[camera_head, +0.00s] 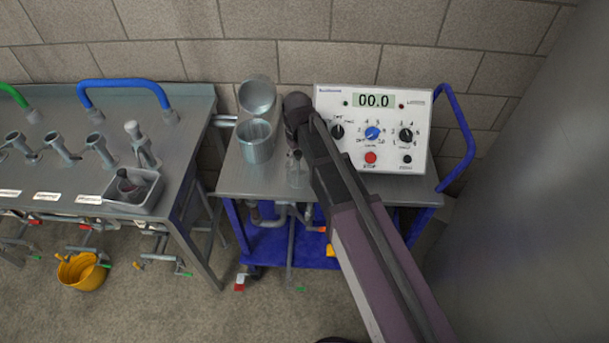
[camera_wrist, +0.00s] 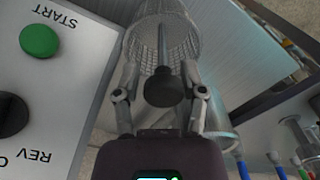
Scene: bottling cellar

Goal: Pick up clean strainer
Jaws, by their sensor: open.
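In the wrist view a wire-mesh strainer (camera_wrist: 184,42) shows at the top, with a straight rod and a dark round knob (camera_wrist: 164,90) pointing toward me. My gripper (camera_wrist: 160,72) is open, its two fingers on either side of the rod and knob, apparently not closed on them. In the head view two pale grey, mesh-like cylinders stand on the cart, a rear one (camera_head: 257,97) and a front one (camera_head: 255,142). I cannot tell which matches the wrist view. My arm hides most of the gripper there.
The cart (camera_head: 228,178) carries a control box (camera_head: 373,125) right of my arm and a small clear vessel (camera_head: 297,170) beside it. Left is a bench (camera_head: 75,125) with several grey tubes and a metal tray (camera_head: 150,198). A yellow bucket (camera_head: 82,271) is on the floor.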

